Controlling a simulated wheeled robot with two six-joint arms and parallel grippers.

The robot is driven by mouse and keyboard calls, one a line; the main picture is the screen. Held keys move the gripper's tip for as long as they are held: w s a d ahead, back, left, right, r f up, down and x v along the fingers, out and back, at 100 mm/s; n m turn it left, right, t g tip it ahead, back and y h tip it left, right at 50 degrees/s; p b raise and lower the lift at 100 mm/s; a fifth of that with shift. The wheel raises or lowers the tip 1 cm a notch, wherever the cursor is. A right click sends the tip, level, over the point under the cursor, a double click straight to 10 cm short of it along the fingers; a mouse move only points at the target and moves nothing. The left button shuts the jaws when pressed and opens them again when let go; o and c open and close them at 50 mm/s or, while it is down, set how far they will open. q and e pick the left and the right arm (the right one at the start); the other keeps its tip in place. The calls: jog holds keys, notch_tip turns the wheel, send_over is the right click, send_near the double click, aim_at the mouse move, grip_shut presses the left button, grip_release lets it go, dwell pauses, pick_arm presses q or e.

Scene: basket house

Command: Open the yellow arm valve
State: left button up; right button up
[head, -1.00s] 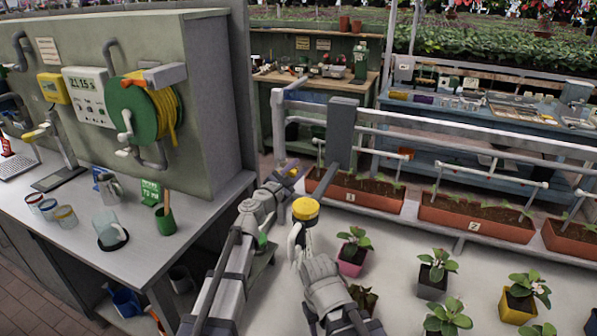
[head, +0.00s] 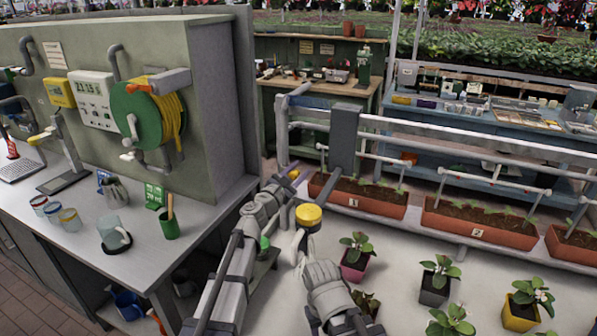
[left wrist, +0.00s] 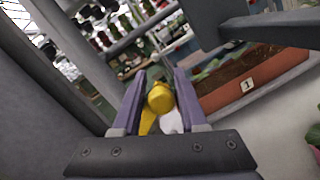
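My left gripper (head: 291,175) is at the near end of the grey pipe rail (head: 282,130) by the planter marked 1. In the left wrist view, its two purple fingers (left wrist: 160,92) stand apart. Between them show a round yellow part (left wrist: 160,97), a yellow bar below it and a whitish piece; this looks like the yellow arm valve, but contact is unclear. In the head view the left gripper hides most of that spot.
Planter 1 (head: 352,204) and planter 2 (head: 480,232) stand beyond the pale table, which holds several potted plants (head: 356,252). A bench at left carries jars and a mug (head: 113,233). A green hose reel (head: 138,115) and another yellow lever (head: 40,137) are on its panel side.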

aim_at(292, 177)
pick_arm(q)
jog(key=shift+o, duration=1)
jog(key=shift+b+v, duration=0.35)
jog(key=shift+v, duration=3.55)
